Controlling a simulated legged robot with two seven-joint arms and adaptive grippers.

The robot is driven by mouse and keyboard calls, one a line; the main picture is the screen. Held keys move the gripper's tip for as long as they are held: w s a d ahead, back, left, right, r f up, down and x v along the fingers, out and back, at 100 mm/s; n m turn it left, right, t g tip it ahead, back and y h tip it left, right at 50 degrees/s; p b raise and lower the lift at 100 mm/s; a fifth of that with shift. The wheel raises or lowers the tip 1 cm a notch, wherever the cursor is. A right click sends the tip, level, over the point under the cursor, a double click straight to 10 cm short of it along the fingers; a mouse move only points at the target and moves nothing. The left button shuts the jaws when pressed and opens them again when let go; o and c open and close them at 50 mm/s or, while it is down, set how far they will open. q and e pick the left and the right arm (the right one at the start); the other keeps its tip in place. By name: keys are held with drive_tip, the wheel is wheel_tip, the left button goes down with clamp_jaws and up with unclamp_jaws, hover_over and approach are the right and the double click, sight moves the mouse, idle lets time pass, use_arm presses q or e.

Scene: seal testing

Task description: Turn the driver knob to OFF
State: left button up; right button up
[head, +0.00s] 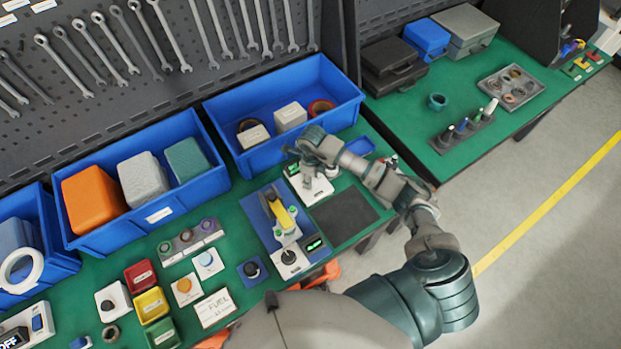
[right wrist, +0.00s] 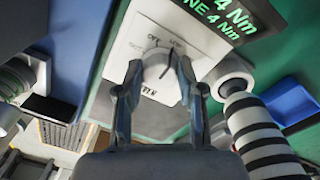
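In the right wrist view a light round knob (right wrist: 157,66) with a dark pointer line sits on a white panel (right wrist: 133,42). The line slants toward the upper right; the small labels around it are too blurred to read surely. The two fingers of my right gripper (right wrist: 159,72) stand one on each side of the knob, very close to it; I cannot tell whether they touch. In the head view my right gripper (head: 309,172) points down over the white control box (head: 319,190) and hides its knob. My left gripper is out of view.
A green display reading "4 Nm" (right wrist: 236,18) adjoins the panel. A striped cylinder (right wrist: 258,128) stands right of the fingers. A yellow tool (head: 281,213) stands on a blue base. Another white box with a black knob (head: 289,257) is nearer. A dark mat (head: 344,215) lies clear.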

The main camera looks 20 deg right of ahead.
drive_tip(key=shift+s+a, duration=0.1)
drive_tip(key=shift+c, duration=0.9)
drive_tip(key=shift+d+f, duration=0.15)
drive_tip(key=shift+d, duration=0.15)
drive_tip(key=shift+d+f+n+b, duration=0.1)
drive_tip(key=shift+n+b, duration=0.4)
drive_tip(key=shift+n, duration=0.1)
drive_tip(key=shift+n+b, duration=1.25)
drive_tip(key=shift+n, duration=0.15)
drive_tip(key=n+b, duration=0.2)
drive_tip(key=n, duration=0.1)
drive_tip(key=shift+s+b, duration=0.1)
drive_tip(key=shift+b, duration=0.3)
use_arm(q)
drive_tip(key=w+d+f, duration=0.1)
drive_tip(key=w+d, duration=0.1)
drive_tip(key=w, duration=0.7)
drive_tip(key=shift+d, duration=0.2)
use_arm(e)
drive_tip(key=shift+n, duration=0.6)
